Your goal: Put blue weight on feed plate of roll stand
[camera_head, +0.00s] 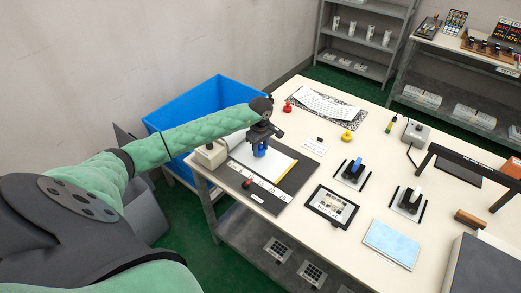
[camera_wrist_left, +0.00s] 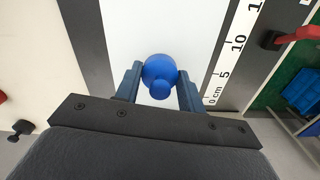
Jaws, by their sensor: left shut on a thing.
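My left gripper (camera_head: 260,139) is shut on the blue weight (camera_head: 259,151), a round-bodied piece with a small knob. In the left wrist view the blue weight (camera_wrist_left: 160,72) sits between the two fingers. It is over the white film (camera_wrist_left: 190,25) on the dark feed plate (camera_head: 229,176) of the roll stand, at the table's near left corner. A white ruler strip (camera_wrist_left: 227,65) runs along the plate. I cannot tell whether the weight touches the film. My right gripper is not in view.
A red weight (camera_head: 287,106) and a yellow weight (camera_head: 347,137) stand farther back on the table. A red knob (camera_head: 247,183) is at the plate's front edge. A framed dark panel (camera_head: 332,207) lies to the right. A blue bin (camera_head: 205,105) stands behind the arm.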

